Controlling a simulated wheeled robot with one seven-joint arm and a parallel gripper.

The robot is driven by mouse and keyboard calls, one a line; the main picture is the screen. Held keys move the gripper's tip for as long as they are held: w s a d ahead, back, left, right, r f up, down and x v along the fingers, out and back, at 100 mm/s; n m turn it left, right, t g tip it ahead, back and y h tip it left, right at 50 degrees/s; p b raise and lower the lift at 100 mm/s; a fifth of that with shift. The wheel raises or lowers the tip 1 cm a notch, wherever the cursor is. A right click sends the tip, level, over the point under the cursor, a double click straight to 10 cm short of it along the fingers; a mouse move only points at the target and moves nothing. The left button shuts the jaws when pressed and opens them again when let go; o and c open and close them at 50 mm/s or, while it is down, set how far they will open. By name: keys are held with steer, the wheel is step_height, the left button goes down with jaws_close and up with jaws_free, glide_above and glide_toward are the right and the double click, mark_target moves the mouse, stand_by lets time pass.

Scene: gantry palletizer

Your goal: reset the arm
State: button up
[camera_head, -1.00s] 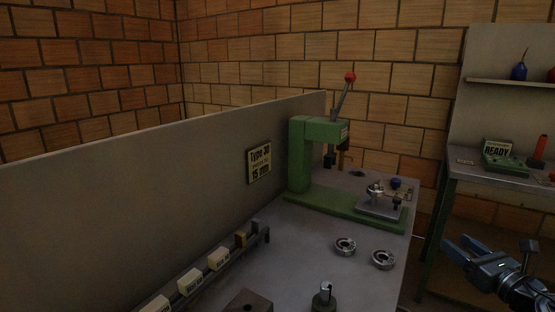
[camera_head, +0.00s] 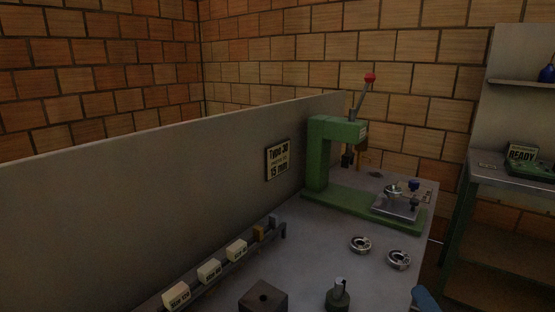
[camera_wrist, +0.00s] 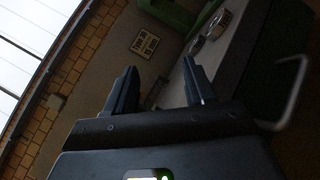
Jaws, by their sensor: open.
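My gripper (camera_wrist: 157,82) shows in the wrist view with its two dark fingers apart and nothing between them. The wrist view is tilted, with the bench and the sign beyond the fingers. In the head view only a small blue-grey part of my arm shows at the bottom right edge, beside the bench. The fingers are out of the head view.
The grey bench (camera_head: 310,262) carries a green press (camera_head: 318,160) with a red-knobbed lever, two metal rings (camera_head: 360,244) and labelled blocks (camera_head: 209,271). A grey panel (camera_head: 150,190) with a sign (camera_head: 278,158) stands behind. A second bench (camera_head: 485,170) is at the right.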

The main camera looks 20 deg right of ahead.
steer(key=s+a+m+g+h, duration=0.1)
steer(key=s+a+m, duration=1.2)
steer(key=s, duration=0.1)
steer(key=s+a+r+m+g+y, duration=0.1)
steer(key=s+m+g, duration=0.1)
steer(key=s+m, duration=0.4)
steer(key=s+a+r+m+g+y, duration=0.1)
steer(key=s+m, duration=0.4)
steer(key=s, duration=0.6)
steer(key=shift+a+m+g, duration=0.4)
steer(key=shift+a+g, duration=0.15)
steer(key=shift+g, duration=0.45)
